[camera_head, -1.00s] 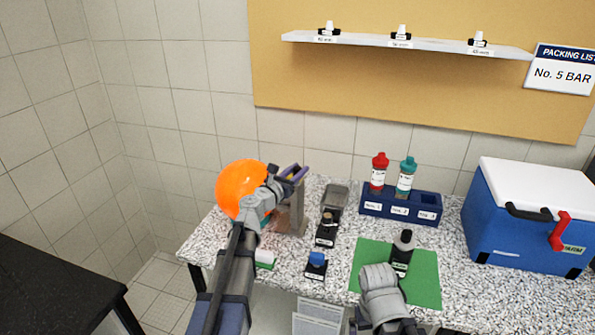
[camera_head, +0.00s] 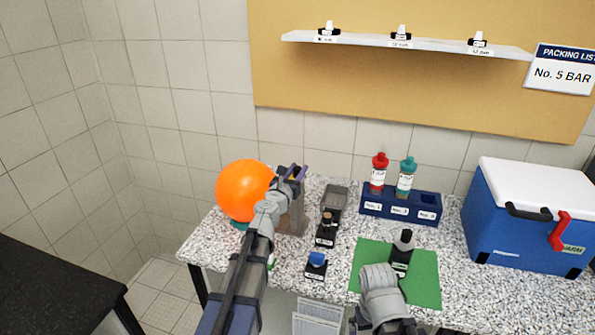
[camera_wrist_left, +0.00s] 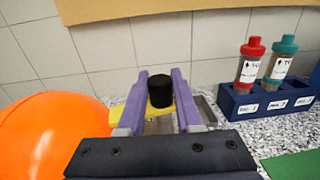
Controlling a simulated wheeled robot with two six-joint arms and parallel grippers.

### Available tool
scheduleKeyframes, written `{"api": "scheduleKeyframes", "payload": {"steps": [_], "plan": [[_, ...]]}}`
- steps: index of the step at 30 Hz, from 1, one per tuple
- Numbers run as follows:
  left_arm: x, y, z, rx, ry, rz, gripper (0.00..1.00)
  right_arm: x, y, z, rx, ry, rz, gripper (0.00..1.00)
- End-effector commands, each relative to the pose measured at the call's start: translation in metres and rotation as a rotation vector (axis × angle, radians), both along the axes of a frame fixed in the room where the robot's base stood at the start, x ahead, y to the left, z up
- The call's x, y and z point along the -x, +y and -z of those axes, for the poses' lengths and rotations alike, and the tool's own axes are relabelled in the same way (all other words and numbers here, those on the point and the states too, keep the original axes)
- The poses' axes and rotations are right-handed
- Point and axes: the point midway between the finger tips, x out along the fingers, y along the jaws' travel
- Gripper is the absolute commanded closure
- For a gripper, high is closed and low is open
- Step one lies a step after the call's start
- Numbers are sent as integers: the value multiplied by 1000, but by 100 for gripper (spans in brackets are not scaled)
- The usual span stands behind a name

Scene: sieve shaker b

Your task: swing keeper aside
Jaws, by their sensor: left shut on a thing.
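The keeper shows in the left wrist view as a yellow plate (camera_wrist_left: 122,112) and a black knob (camera_wrist_left: 160,90). My left gripper (camera_wrist_left: 163,100) has its purple fingers on either side of the knob and is shut on it. In the head view the left gripper (camera_head: 291,173) is at the top of a grey-brown upright stand (camera_head: 291,215), and the fingers hide most of the keeper.
A large orange ball (camera_head: 243,190) is close left of the left wrist. Small black holders (camera_head: 326,236) stand right of the stand. A blue rack (camera_head: 400,207) with red-capped and teal-capped bottles is behind. A green mat (camera_head: 425,280) and blue cooler (camera_head: 525,230) are further right.

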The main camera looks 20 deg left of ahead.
Motion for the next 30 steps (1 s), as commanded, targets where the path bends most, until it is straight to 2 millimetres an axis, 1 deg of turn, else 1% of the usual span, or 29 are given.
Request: {"api": "scheduleKeyframes", "payload": {"steps": [1,30], "plan": [[1,-3,0,0,0,-39,100,0,0,0,0,0,0,0],[-6,-3,0,0,0,-958,100,0,0,0,0,0,0,0]]}}
